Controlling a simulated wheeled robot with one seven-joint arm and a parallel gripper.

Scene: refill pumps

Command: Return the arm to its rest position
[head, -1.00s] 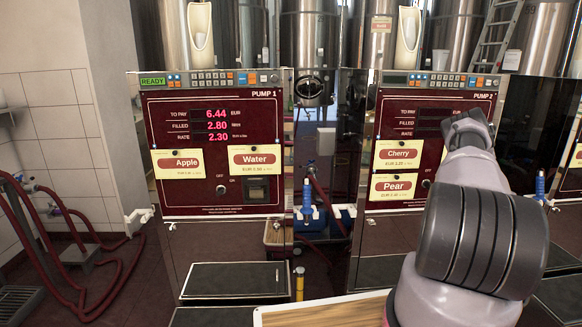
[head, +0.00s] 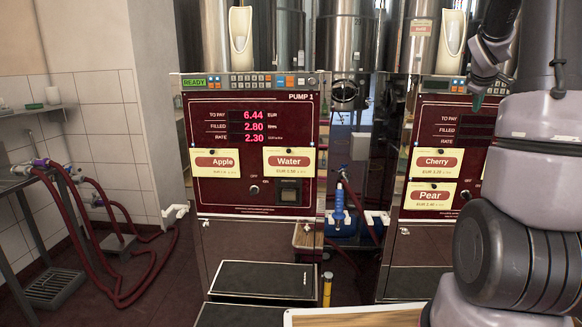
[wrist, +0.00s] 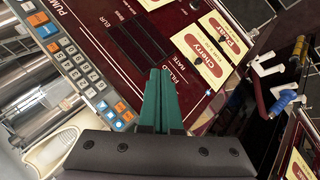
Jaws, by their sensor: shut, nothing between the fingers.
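My gripper (wrist: 158,100) shows in the wrist view with its two green fingers together and nothing between them. In the head view my gripper (head: 477,101) hangs at the upper right with its fingertip pointing down, in front of the second pump panel (head: 420,170). My arm is folded up along the right side of the head view and hides part of that panel. In the wrist view the panel (wrist: 190,22) lies tilted beyond the fingers, with its keypad (wrist: 85,75) to the left.
Pump 1 (head: 250,190) stands at centre left, reading 6.44, 2.80 and 2.30. A blue nozzle (head: 339,203) hangs between the pumps. A pale-edged board (head: 350,316) lies at the bottom. Red hoses (head: 75,225) and a metal table (head: 20,185) are at the left.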

